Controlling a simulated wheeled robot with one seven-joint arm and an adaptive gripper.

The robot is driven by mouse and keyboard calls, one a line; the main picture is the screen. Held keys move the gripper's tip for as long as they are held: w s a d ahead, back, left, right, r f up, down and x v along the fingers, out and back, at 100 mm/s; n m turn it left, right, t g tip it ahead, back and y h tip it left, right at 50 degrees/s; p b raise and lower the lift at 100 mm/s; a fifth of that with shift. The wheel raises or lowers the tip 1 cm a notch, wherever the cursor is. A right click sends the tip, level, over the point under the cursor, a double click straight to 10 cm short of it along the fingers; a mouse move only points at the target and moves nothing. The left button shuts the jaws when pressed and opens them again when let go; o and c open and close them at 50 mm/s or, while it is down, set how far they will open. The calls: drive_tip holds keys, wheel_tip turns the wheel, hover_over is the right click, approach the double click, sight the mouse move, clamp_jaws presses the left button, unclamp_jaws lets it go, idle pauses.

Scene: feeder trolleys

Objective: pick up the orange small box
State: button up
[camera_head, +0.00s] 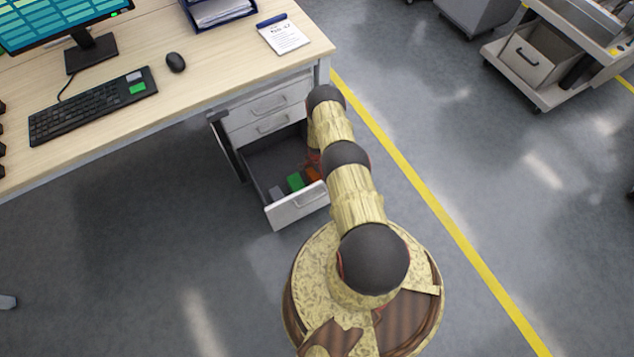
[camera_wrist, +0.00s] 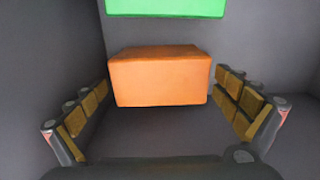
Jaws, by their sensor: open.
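The orange small box (camera_wrist: 160,80) lies in the open bottom drawer (camera_head: 297,208) of the desk. In the wrist view it sits in the middle, between and a little beyond the two fingers of my gripper (camera_wrist: 160,120). The fingers are spread wide, with a gap to the box on each side. In the head view a part of the orange box (camera_head: 313,174) shows beside my arm, which hides the rest of it.
Drawer walls stand close around my gripper. The desk top (camera_head: 215,75) overhangs nearby. Open floor lies to the right.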

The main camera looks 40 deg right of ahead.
drive_tip(key=shift+f, duration=0.8)
drive_tip(key=c, duration=1.2)
